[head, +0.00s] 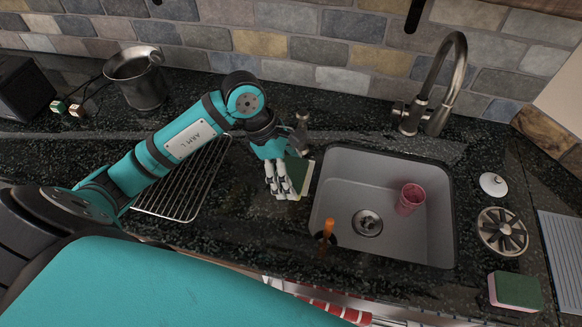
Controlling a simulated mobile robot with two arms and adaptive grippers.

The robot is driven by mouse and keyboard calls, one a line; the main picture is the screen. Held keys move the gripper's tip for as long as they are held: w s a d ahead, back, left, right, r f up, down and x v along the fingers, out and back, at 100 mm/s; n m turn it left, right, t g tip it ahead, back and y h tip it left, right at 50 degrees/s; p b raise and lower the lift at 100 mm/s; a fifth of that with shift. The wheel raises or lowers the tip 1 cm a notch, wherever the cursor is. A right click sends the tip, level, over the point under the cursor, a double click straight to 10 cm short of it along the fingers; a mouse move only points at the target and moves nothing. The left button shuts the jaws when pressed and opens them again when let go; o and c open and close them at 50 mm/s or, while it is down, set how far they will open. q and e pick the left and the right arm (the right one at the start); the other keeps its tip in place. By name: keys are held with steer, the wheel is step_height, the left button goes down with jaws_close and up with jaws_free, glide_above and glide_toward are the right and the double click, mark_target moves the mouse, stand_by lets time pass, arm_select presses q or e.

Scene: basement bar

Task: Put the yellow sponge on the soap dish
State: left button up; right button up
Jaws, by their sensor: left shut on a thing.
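My left gripper (278,193) is over the dark counter, just left of the sink. It is shut on a sponge (299,174) with a dark green face and a pale yellowish edge, held tilted on its side. The fingers hide part of the sponge. I cannot tell whether it touches the counter. A round grey slatted dish (502,232), which looks like the soap dish, lies right of the sink, well away from the gripper. Nothing lies on it. My right gripper is not in view.
The grey sink (337,195) holds a pink cup (409,199). A tall faucet (440,95) stands behind it. An orange-handled item (327,232) is at its left front rim. A green-and-pink sponge (515,291), a white round lid (493,184) and a ribbed mat (566,258) lie at right.

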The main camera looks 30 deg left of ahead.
mark_target(291, 174)
arm_select(q)
steer(key=shift+w+a+f, duration=0.1)
steer(key=shift+w+a, duration=0.1)
steer(key=shift+w, duration=0.25)
steer(key=shift+w+a, duration=0.15)
steer(key=shift+w, duration=0.3)
step_height(291, 174, down, 3)
steer(key=shift+s+r+p, duration=0.1)
steer(key=shift+r+p, duration=0.05)
steer(key=shift+p, duration=0.75)
steer(key=shift+f, duration=0.4)
steer(key=o, duration=0.7)
steer(key=shift+o, duration=0.6)
steer(key=shift+f, duration=0.1)
steer(key=w+b+v, duration=0.1)
steer(key=b+v, duration=0.2)
steer(key=v, duration=0.9)
steer(key=shift+s+b, duration=0.3)
steer(key=shift+s, duration=0.1)
